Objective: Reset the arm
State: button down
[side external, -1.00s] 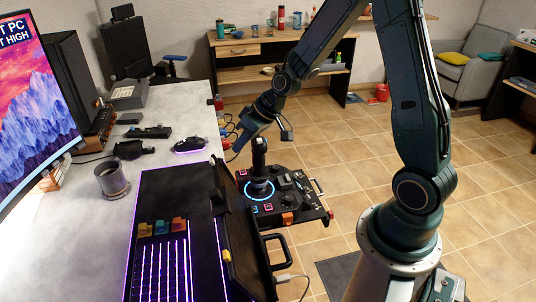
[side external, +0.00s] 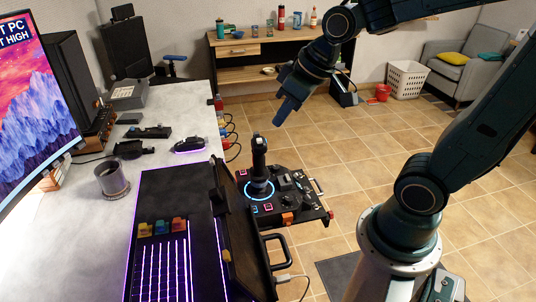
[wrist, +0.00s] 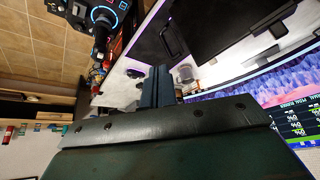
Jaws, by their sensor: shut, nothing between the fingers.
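My gripper (side external: 287,111) hangs in the air in the side external view, above and to the right of the joystick (side external: 259,158), and is apart from it. Its fingers are shut with nothing between them. In the wrist view the shut fingers (wrist: 158,87) show at the middle. The joystick stands upright on a black control panel (side external: 310,213) with a lit blue ring, at the desk's right side. The wrist view also shows the joystick (wrist: 101,40) at the top left.
The grey desk (side external: 75,222) holds a metal cup (side external: 111,180), a mouse (side external: 190,145) and a lit panel with switches (side external: 162,227). A monitor (side external: 35,100) stands at its left. A shelf (side external: 235,75), a laundry basket (side external: 407,78) and an armchair (side external: 467,72) are at the back. Open tiled floor lies between.

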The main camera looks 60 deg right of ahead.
jog(key=s+r+m, duration=0.1)
jog(key=s+r, duration=0.2)
jog(key=s, duration=0.7)
jog(key=shift+s+h, duration=0.25)
jog(key=shift+h, duration=0.15)
jog(key=shift+a, duration=0.1)
dwell(0.3)
